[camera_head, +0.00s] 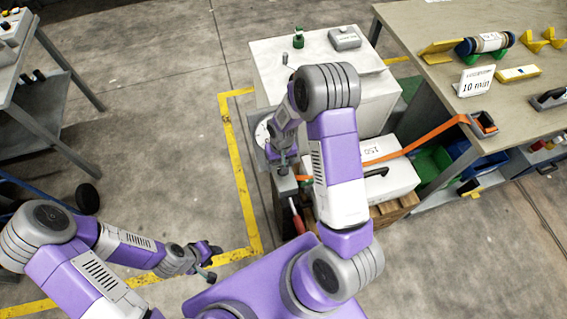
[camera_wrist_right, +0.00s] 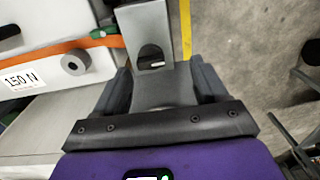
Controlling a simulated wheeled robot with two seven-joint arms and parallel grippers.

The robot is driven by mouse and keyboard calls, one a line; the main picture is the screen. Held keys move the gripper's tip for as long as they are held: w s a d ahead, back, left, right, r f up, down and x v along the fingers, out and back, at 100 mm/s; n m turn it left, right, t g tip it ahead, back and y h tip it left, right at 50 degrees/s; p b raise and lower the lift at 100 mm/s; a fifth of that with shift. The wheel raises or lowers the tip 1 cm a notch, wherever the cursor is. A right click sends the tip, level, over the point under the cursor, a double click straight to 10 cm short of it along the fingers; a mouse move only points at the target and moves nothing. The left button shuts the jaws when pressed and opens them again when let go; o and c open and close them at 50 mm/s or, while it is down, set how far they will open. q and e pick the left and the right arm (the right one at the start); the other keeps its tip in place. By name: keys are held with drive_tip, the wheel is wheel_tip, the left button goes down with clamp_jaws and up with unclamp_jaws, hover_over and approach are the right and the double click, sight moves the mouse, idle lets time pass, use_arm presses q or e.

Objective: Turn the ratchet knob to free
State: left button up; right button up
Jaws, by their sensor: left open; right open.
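In the right wrist view a short grey round knob (camera_wrist_right: 75,62) stands beside the orange strap (camera_wrist_right: 60,47), left of my right gripper (camera_wrist_right: 165,85). I cannot tell for sure that it is the ratchet knob. My right gripper is open and empty, its two dark fingers apart above a grey metal post (camera_wrist_right: 143,22) with a dark slot. The knob lies outside the fingers. In the head view my right gripper (camera_head: 279,165) is beside the white case (camera_head: 398,180), and my own arm hides part of that area. My left gripper (camera_head: 211,262) is open and empty over the floor.
A white cabinet (camera_head: 268,62) stands behind my right arm. The strap runs up to a holder (camera_head: 484,122) on the right workbench (camera_head: 430,85). A wooden pallet (camera_head: 392,212) is under the case. Floor at left centre is clear.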

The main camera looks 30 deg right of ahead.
drive_tip(key=shift+w+d+r+h, duration=0.3)
drive_tip(key=shift+w+d+r, duration=0.3)
drive_tip(key=shift+d, duration=0.3)
wheel_tip(320, 180, down, 7)
drive_tip(key=shift+f+b, duration=0.1)
drive_tip(key=shift+b, duration=0.75)
drive_tip(key=c, duration=1.1)
drive_tip(key=shift+o, duration=0.2)
